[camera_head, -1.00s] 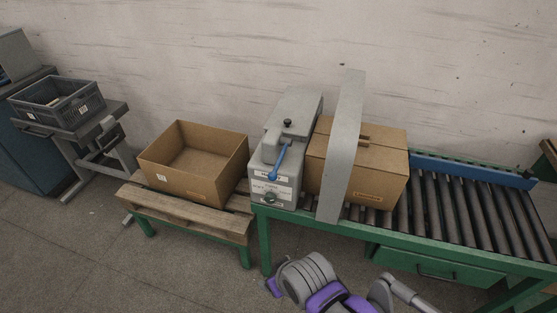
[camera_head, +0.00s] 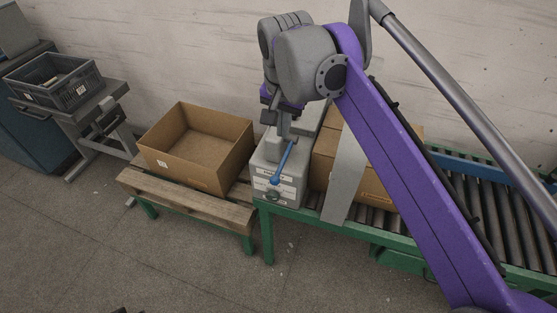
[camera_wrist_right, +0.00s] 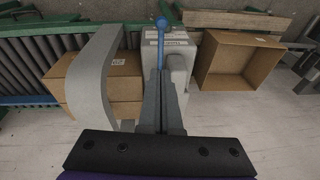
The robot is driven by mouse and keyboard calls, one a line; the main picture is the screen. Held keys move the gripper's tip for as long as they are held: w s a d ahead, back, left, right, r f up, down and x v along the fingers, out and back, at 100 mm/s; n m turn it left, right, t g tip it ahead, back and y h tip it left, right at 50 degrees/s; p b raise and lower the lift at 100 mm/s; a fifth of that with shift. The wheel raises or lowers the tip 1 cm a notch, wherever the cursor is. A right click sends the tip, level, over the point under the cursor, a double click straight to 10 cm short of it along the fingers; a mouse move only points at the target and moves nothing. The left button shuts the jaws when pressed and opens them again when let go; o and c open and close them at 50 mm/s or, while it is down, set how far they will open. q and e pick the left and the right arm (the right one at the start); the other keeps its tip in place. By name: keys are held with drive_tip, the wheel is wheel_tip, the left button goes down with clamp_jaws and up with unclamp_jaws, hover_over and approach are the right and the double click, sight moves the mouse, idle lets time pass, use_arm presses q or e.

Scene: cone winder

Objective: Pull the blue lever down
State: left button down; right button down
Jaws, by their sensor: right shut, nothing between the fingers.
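The blue lever (camera_head: 282,165) is on the front of the grey machine (camera_head: 292,188), slanting from upper right to a ball end at lower left. In the right wrist view the lever (camera_wrist_right: 161,38) shows just beyond my fingertips. My right gripper (camera_head: 286,138) is shut and empty, pointing down over the machine by the lever's upper end. It also shows in the right wrist view (camera_wrist_right: 164,74), its two fingers together. I cannot tell whether they touch the lever. The lever's upper end is partly hidden by the fingers. My left gripper is not in view.
A closed carton (camera_head: 325,165) sits behind the grey curved arch (camera_head: 342,185) on the roller conveyor (camera_head: 475,215). An open carton (camera_head: 220,177) stands on a wooden-topped stand (camera_head: 190,207) to the left. A grey crate (camera_head: 75,93) is farther left.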

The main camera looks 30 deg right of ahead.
drive_tip(key=shift+s+a, duration=0.15)
drive_tip(key=shift+s, duration=0.05)
drive_tip(key=shift+f, duration=0.1)
hover_over(277, 174)
drive_tip(key=f, duration=1.2)
drive_tip(key=shift+s, duration=0.25)
drive_tip(key=shift+s+a+f, duration=0.15)
drive_tip(key=shift+s+f, duration=0.05)
drive_tip(key=shift+f, duration=0.3)
drive_tip(key=shift+f+b, duration=0.1)
drive_tip(key=shift+b, duration=0.25)
